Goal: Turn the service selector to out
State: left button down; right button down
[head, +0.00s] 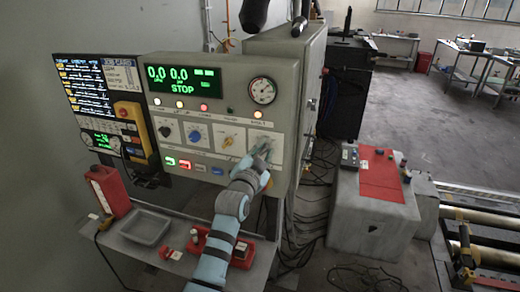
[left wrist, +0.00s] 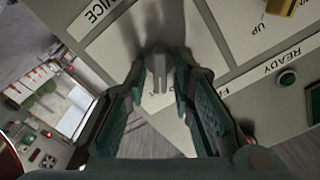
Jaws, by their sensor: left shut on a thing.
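The service selector (left wrist: 158,66) is a grey knob on a pale panel plate, beside a label of which "VICE" can be read in the left wrist view. My left gripper (left wrist: 160,82) has a finger on each side of the knob and is shut on it. In the head view my left gripper (head: 262,156) is at the lower right of the control cabinet front (head: 222,112) and hides most of the selector. I cannot read which position the knob points to.
Black, blue and yellow knobs (head: 228,141) stand in a row left of my gripper, with lit buttons (head: 185,164) below. A round gauge (head: 262,91) sits above. A shelf below holds a grey tray (head: 146,228) and a red device (head: 108,190). Cables lie on the floor.

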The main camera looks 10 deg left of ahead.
pick_arm(q)
jog(key=shift+f+m, duration=0.35)
jog(key=shift+m, duration=0.15)
jog(key=c, duration=1.7)
grip_release()
jog(key=shift+r, duration=0.1)
jog(key=s, duration=1.2)
jog(key=shift+a, duration=0.4)
